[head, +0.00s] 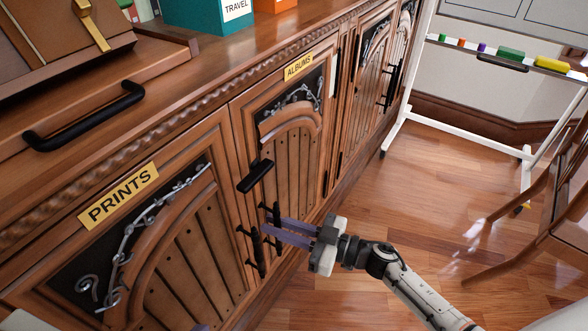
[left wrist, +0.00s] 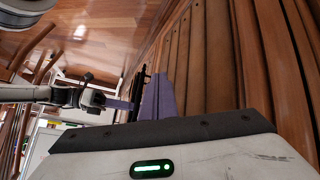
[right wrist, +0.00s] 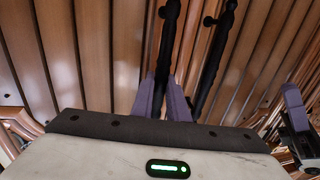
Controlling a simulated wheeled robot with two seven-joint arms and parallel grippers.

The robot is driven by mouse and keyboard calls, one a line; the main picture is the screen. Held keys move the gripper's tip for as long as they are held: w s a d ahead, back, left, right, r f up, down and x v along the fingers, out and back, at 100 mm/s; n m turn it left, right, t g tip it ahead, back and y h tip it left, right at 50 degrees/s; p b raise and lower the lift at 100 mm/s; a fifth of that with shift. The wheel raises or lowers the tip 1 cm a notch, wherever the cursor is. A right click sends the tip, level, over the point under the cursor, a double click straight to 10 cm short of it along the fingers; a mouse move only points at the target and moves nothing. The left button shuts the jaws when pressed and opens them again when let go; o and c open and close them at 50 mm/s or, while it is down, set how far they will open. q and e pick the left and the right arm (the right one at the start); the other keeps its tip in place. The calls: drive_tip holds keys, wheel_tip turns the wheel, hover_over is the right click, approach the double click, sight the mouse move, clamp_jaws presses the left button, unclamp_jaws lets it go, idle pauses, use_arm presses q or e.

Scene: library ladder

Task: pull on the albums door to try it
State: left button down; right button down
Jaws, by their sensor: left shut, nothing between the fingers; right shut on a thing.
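The albums door (head: 284,150), under its yellow ALBUMS label (head: 298,66), is a plank-and-arch wooden door that looks closed. My right gripper (head: 272,228) is shut on its upright black handle (head: 276,212); the right wrist view shows the bar (right wrist: 169,40) between the purple fingers (right wrist: 164,100). The prints door's black handle (head: 257,252) stands beside it, apart from the fingers. My left gripper (head: 201,328) barely shows at the bottom edge in the head view. In the left wrist view its fingers (left wrist: 156,98) are shut and empty, close to wooden planks.
A black bar-shaped piece (head: 255,176) sits high on the albums door's left side. The prints door (head: 180,255) is at the left. A wooden chair (head: 545,215) and a white wheeled board stand (head: 400,110) are at the right. Wooden floor (head: 430,185) lies clear between.

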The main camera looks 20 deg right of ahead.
drive_tip(key=shift+s+d+f, duration=0.1)
drive_tip(key=shift+s+d, duration=0.25)
idle(0.8)
drive_tip(key=shift+w+p, duration=0.1)
drive_tip(key=shift+p, duration=0.25)
drive_tip(key=shift+a, duration=0.1)
drive_tip(key=c, duration=2)
unclamp_jaws()
drive_tip(key=shift+w+a, duration=0.1)
